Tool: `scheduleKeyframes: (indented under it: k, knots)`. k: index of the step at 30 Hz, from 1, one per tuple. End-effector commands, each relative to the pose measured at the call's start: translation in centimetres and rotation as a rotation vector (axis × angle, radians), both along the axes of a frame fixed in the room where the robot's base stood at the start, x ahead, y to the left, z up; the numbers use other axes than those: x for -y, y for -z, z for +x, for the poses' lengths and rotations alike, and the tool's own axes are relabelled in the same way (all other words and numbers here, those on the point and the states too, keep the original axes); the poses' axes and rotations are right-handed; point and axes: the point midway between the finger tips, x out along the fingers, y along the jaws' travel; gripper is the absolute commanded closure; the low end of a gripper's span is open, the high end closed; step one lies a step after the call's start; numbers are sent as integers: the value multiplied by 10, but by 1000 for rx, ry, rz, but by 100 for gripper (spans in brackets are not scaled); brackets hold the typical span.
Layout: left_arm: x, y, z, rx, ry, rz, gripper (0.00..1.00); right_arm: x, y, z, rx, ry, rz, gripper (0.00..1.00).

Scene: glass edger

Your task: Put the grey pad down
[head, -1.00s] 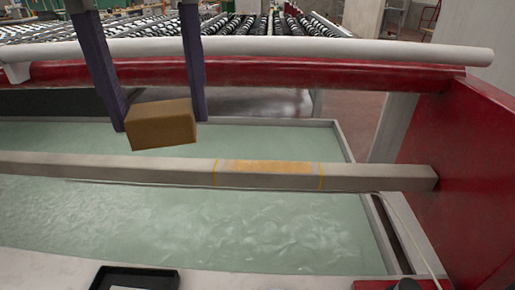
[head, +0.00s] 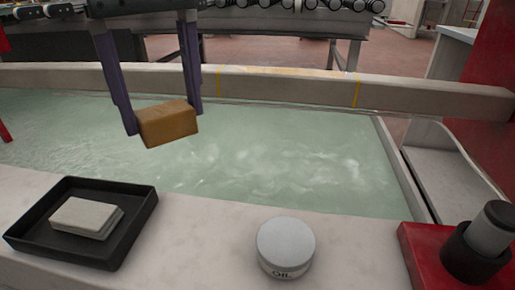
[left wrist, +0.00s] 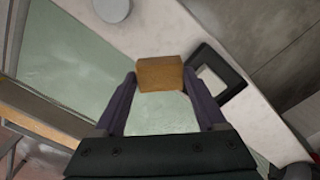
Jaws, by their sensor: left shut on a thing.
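My left gripper (head: 164,118) is shut on a brown block (head: 168,128), held above the greenish water of the trough (head: 290,150), apart from the ledge in front. The left wrist view also shows the block (left wrist: 160,74) between the purple fingers of the gripper (left wrist: 160,84). A pale grey pad (head: 86,217) lies flat in a shallow black tray (head: 128,236) on the pale ledge (head: 200,235), left of and nearer than the block. The left wrist view shows the pad (left wrist: 211,80) in the tray (left wrist: 236,84), beside the gripper. My right gripper is not in view.
A round white tin marked OIL (head: 286,247) stands on the ledge. A grey-topped black cylinder (head: 478,245) stands on a red surface at right. A pale beam (head: 290,84) with yellow marks crosses behind the water. The ledge between tray and tin is clear.

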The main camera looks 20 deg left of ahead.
Motion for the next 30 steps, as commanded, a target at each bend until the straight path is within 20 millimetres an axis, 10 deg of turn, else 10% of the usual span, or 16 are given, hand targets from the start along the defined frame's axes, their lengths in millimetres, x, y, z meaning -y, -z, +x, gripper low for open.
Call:
scheduleKeyframes:
  k: [15, 30]
  knots:
    - [0, 137, -2, -6, 0, 1, 87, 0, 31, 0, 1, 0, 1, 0]
    - [0, 194, -1, -4, 0, 1, 87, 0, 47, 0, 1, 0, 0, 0]
